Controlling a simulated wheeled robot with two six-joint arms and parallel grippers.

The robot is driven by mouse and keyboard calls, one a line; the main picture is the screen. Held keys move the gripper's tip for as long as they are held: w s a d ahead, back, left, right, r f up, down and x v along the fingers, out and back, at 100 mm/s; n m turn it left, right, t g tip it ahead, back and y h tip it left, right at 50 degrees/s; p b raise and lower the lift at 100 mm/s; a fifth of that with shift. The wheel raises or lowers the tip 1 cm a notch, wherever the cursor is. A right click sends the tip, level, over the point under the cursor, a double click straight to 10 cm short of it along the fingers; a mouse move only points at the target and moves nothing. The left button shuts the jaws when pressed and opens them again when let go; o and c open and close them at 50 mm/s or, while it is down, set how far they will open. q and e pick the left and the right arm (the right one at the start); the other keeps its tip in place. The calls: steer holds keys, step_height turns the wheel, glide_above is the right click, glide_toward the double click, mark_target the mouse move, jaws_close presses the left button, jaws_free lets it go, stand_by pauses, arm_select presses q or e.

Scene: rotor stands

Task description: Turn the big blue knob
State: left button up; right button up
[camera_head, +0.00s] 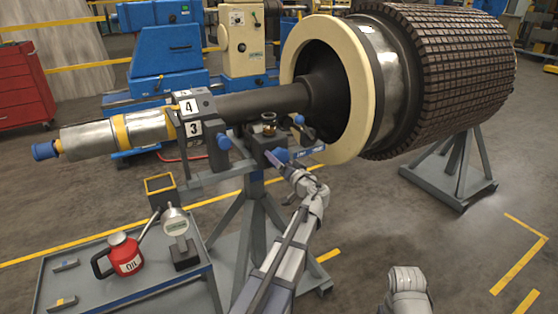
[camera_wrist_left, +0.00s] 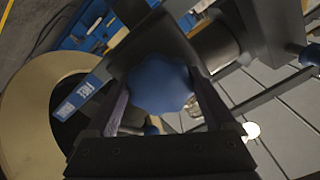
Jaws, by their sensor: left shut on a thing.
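The big blue knob (camera_wrist_left: 160,85) is lobed and sits between the two fingers of my left gripper (camera_wrist_left: 162,100) in the left wrist view. The fingers are shut on its sides. In the head view the knob (camera_head: 282,155) shows as a small blue patch at the front of the rotor stand, partly covered by my left gripper (camera_head: 285,160). The rotor shaft (camera_head: 265,103) rests on the stand (camera_head: 250,205) just behind.
Smaller blue knobs (camera_head: 223,142) sit on the same stand. The large rotor (camera_head: 450,75) with its cream ring (camera_head: 352,90) stands behind and right. A grey cart (camera_head: 115,298) at lower left holds a red oil can (camera_head: 122,256) and a dial gauge (camera_head: 180,238).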

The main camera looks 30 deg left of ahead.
arm_select(q)
steer(key=shift+s, duration=0.1)
steer(key=o, duration=1.1)
steer(key=shift+d, duration=0.1)
steer(key=v, duration=0.7)
steer(key=shift+s+d, duration=0.2)
steer(key=shift+d, duration=0.1)
steer(key=x, duration=0.8)
